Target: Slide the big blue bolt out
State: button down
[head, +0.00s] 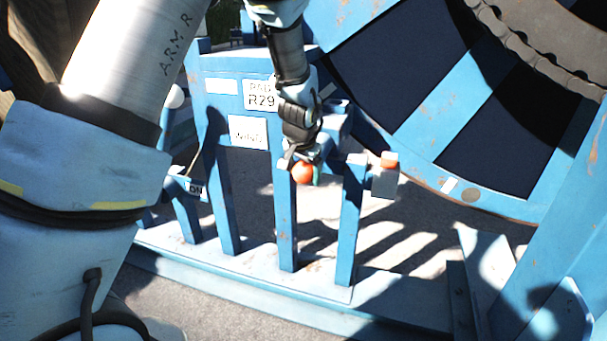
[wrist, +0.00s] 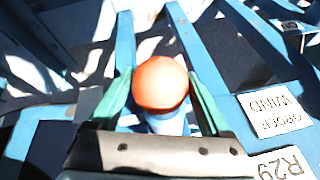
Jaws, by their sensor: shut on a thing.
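An orange ball knob (head: 302,173) sits near the middle of the blue frame in the head view. In the wrist view the orange knob (wrist: 160,82) is large and central, with a short blue shaft (wrist: 168,124) below it, which looks like the bolt's handle. My gripper (head: 305,165) has come down from above and is shut on the knob. Its green fingers (wrist: 159,92) lie on either side of the knob in the wrist view. The rest of the bolt is mostly hidden by my gripper and wrist, so I cannot tell how far it sits in.
Blue posts (head: 350,220) rise from a blue base rail (head: 250,275). A grey block with an orange top (head: 389,161) stands to the right. A label reading R29 (head: 262,96) is behind my wrist. The big blue and black reel (head: 440,110) fills the right.

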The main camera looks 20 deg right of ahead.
grip_release()
jog(key=shift+s+a, duration=0.2)
jog(key=b+v, duration=0.2)
jog(key=v, duration=0.8)
jog(key=shift+r, duration=0.35)
jog(key=shift+s+a, duration=0.1)
jog(key=shift+a, duration=0.05)
jog(key=w+a+f+n+g+y, duration=0.1)
jog(key=a+n, duration=0.1)
jog(key=a, duration=0.6)
jog(key=w+a+f+n, duration=0.1)
jog(key=a+f+n, duration=0.1)
jog(key=a, duration=0.7)
jog(key=s+a+f+n+g, duration=0.1)
jog(key=s+a+n, duration=0.2)
jog(key=a, duration=0.5)
jog(key=s+a+f+n+y, duration=0.1)
jog(key=s+a+n, duration=0.2)
jog(key=a, duration=0.6)
jog(key=s, duration=0.2)
jog(key=shift+s+f+g, duration=0.35)
jog(key=shift+f+g, duration=0.05)
